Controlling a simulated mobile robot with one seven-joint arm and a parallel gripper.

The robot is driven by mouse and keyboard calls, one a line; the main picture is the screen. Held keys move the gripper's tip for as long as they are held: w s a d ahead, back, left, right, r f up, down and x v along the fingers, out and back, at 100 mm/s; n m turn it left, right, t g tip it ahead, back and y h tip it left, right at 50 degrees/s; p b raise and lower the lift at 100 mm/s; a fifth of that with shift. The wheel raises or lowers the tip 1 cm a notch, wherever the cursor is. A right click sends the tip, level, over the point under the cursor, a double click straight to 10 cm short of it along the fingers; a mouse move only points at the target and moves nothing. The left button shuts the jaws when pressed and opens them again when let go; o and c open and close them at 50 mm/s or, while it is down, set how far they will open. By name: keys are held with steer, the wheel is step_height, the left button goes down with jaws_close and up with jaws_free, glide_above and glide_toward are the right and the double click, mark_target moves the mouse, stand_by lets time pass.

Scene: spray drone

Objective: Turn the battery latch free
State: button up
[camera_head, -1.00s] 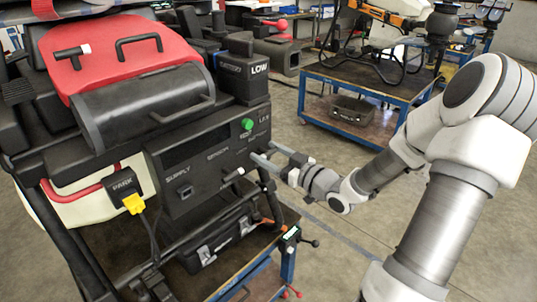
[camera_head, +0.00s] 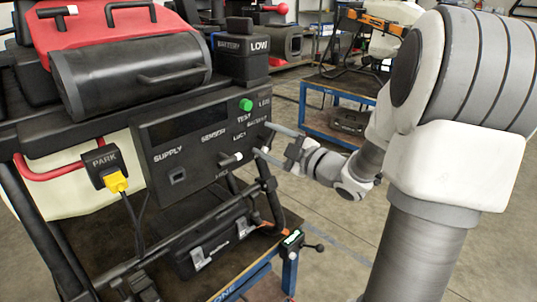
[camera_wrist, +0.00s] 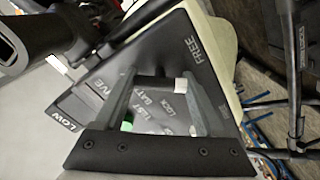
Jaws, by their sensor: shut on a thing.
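The battery latch (camera_head: 230,159) is a short dark lever with a white end on the black panel (camera_head: 195,140). It lies between the LOCK and FREE marks. Its white end (camera_wrist: 181,84) shows in the wrist view beside the tip of the right-hand finger. My gripper (camera_head: 263,140) reaches the panel from the right, shut on the latch, with its fingers well apart. In the wrist view my gripper (camera_wrist: 158,80) spans the LOCK lettering, and FREE stands beyond the right-hand finger. The exact contact is hard to make out.
A green button (camera_head: 246,104) sits above the latch. The battery block (camera_head: 243,60) stands above the panel. A yellow plug (camera_head: 116,182) hangs at the left, and a black case (camera_head: 212,240) lies below. A blue cart (camera_head: 340,128) stands behind; open floor lies to the right.

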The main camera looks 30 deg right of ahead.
steer(key=n+b, duration=0.2)
steer(key=b, duration=0.1)
steer(key=n+b, duration=0.2)
steer(key=b, duration=0.1)
steer(key=shift+f, duration=0.4)
steer(key=n+b, duration=0.1)
steer(key=b, duration=0.1)
steer(key=n+b, duration=0.2)
steer(key=shift+r, duration=0.25)
steer(key=shift+r+n, duration=0.1)
steer(key=shift+n, duration=0.3)
steer(key=o, duration=1.3)
steer(key=p+v, duration=0.2)
steer(key=v, duration=1.5)
steer(key=shift+s, duration=0.2)
